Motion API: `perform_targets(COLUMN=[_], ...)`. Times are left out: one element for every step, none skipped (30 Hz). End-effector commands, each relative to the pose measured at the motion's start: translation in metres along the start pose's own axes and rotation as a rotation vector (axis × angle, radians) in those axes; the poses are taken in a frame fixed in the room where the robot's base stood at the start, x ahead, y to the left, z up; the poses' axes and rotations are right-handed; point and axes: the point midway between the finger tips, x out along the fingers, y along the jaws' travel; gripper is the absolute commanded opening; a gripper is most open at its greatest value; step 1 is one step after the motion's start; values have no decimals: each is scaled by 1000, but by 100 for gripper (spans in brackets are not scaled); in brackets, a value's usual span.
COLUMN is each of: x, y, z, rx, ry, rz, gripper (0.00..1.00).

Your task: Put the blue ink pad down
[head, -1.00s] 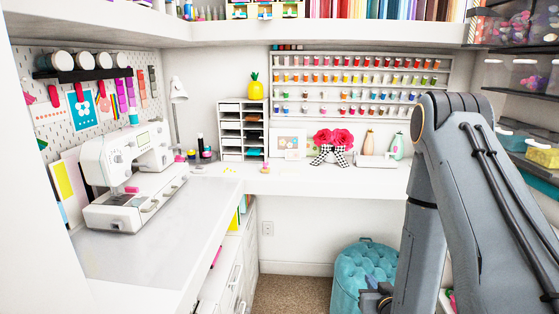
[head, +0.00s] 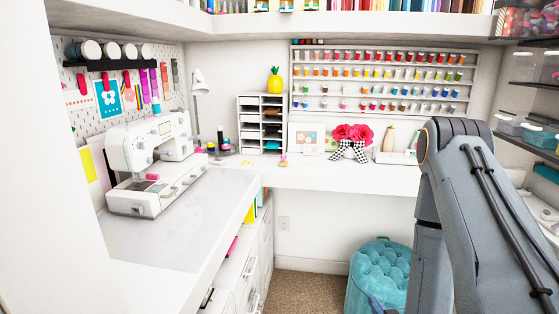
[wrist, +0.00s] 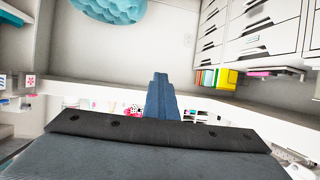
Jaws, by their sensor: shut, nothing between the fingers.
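I cannot make out the blue ink pad in either view. My gripper shows in the wrist view (wrist: 160,76) as blue-grey fingers pressed together, with nothing between them. In the head view only a small part of it shows low at the bottom edge, in front of the teal tufted ottoman (head: 380,268). The ottoman also shows at the top of the wrist view (wrist: 108,10), apart from the fingers.
A white desk (head: 165,245) runs along the left and back walls, with a sewing machine (head: 150,165) on it. White drawers (head: 240,270) stand below. A paper organizer (head: 262,125) and red flowers (head: 353,133) stand at the back. Carpet (head: 305,292) shows between drawers and ottoman.

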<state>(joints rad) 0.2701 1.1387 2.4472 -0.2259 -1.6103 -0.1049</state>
Motion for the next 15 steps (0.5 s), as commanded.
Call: perform_targets(x=[0,0,1,2,3,4,6,8,9,10,11,11,11,10,8], y=[1,0,-2,-3,-4,-5,-5,-6,-6,-7,-8,-9,-9,-11,-12], z=[0,0,-1,-2,-3,-6,-8,-11,-16,-18,-22,-26,-30,-33,-38], rx=[1,0,-2,-4,-7,-11,-14,-18,-23,-27,-31,-37,-40,-44,-49], ry=[0,0,-3,-8,-15,-28,-43,-60,-88,-113,-139,-177,-206,-235,-272], rz=[3,0,-4,-7,-9,-11,-12,-13,-14,-15,-16,-17,-17,-17,-18], gripper=[0,0,0,0,0,0,0,0,0,0,0,0,0,0,0])
